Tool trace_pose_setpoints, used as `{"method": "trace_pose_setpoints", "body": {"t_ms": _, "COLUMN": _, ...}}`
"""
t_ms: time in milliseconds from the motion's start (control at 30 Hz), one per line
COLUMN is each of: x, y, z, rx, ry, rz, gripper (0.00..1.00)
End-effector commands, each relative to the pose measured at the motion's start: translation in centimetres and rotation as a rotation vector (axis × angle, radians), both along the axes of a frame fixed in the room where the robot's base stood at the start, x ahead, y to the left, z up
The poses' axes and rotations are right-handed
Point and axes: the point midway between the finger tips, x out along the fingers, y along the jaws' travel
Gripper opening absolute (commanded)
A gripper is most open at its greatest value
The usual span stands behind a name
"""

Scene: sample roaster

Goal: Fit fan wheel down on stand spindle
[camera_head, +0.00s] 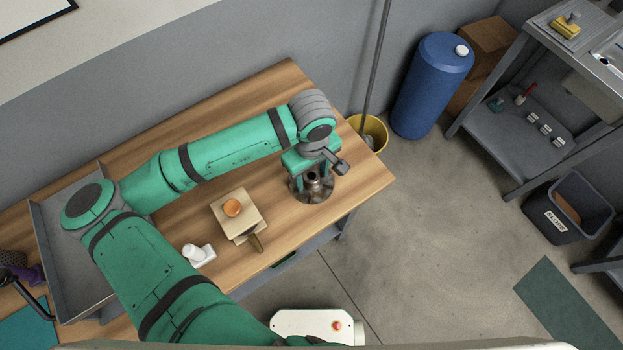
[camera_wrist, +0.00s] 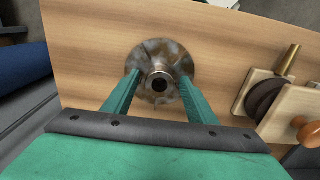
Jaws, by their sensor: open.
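A round, mottled grey metal piece (camera_wrist: 160,52) with a raised hub and a dark bore is on the wooden table, near its right end in the head view (camera_head: 311,195). I cannot tell from these views whether it is the fan wheel, the stand, or the wheel seated on the stand. My gripper (camera_wrist: 160,77) is open, with one green finger on each side of the hub. In the head view my gripper (camera_head: 313,178) points down over this piece and partly hides it. Contact between fingers and hub cannot be made out.
A wooden block (camera_head: 226,212) with an orange knob and a brass rod stands left of the metal piece. A small white item (camera_head: 197,253) and a grey tray (camera_head: 48,250) lie farther left. A yellow bucket (camera_head: 374,131) stands beyond the table's right end.

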Motion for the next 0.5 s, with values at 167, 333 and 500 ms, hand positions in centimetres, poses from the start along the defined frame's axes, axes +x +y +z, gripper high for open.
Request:
{"method": "trace_pose_setpoints", "body": {"t_ms": 167, "x": -0.01, "y": 0.04, "z": -0.54, "rx": 0.001, "ry": 0.001, "rz": 0.0, "gripper": 0.52}}
{"method": "trace_pose_setpoints", "body": {"t_ms": 333, "x": -0.01, "y": 0.03, "z": -0.51, "rx": 0.001, "ry": 0.001, "rz": 0.0, "gripper": 0.42}}
{"method": "trace_pose_setpoints", "body": {"t_ms": 500, "x": 0.0, "y": 0.04, "z": -0.5, "rx": 0.001, "ry": 0.001, "rz": 0.0, "gripper": 0.01}}
